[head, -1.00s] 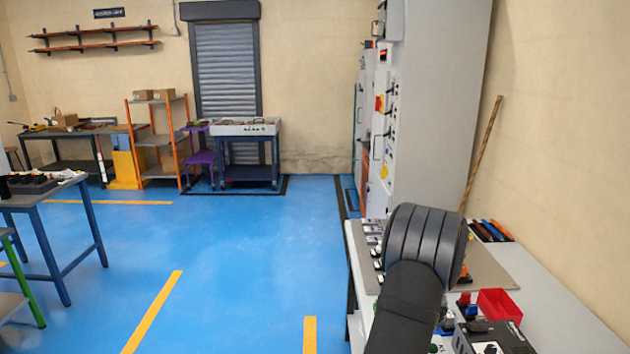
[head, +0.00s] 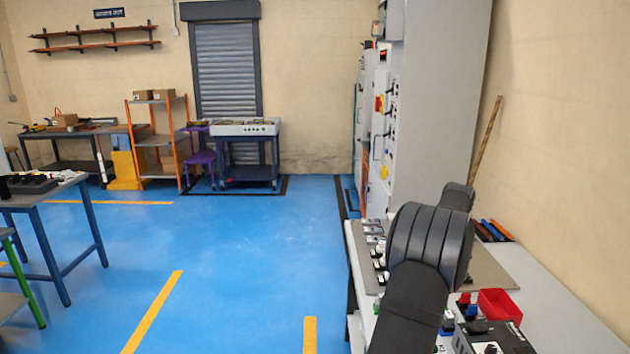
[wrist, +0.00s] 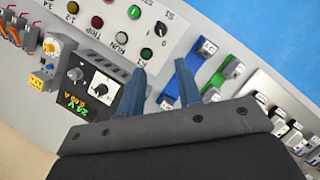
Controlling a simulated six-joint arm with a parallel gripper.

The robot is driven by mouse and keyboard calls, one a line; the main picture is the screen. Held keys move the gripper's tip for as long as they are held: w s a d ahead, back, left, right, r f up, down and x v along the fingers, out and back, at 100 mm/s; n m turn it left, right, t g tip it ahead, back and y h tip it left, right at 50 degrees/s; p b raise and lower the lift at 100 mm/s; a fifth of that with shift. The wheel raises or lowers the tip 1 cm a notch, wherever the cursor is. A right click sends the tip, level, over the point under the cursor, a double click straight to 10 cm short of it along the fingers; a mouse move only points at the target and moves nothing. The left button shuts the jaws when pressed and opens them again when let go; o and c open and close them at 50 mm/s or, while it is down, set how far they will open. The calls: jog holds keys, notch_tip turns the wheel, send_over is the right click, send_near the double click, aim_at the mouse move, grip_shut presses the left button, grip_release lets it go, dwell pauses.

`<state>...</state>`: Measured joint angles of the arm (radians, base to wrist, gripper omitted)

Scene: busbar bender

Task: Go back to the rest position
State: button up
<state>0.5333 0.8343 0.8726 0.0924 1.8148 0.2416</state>
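My gripper (wrist: 160,68) shows in the wrist view as two blue-grey fingers held apart, with nothing between them. In the head view, my dark arm rises over the right-hand bench (head: 560,300); the gripper fingers cannot be made out there.
A black 24 V unit with a knob (wrist: 100,88) lies left of the fingers. Blue and green blocks (wrist: 216,80) are at their right. A red bin (head: 500,303) sits on the bench. A tall grey cabinet (head: 435,100) stands behind. Blue floor (head: 240,260) is open at left.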

jog(key=x, duration=1.7)
jog(key=shift+a, duration=0.1)
jog(key=m, duration=0.1)
jog(key=m+t+y, duration=0.1)
jog(key=m, duration=0.1)
jog(key=shift+s+r+m, duration=0.15)
jog(key=shift+m, duration=0.15)
jog(key=m+t, duration=0.1)
jog(key=m, duration=0.1)
jog(key=m+t, duration=0.1)
jog(key=m, duration=0.2)
jog(key=shift+s+y, duration=0.2)
jog(key=shift+y, duration=0.1)
jog(key=m+t, duration=0.1)
jog(key=m, duration=0.3)
jog(key=shift+s+m+t, duration=0.15)
jog(key=shift+m+t, duration=0.25)
jog(key=m+t+h, duration=0.1)
jog(key=m, duration=0.2)
jog(key=shift+s+m, duration=0.1)
jog(key=shift+m, duration=0.3)
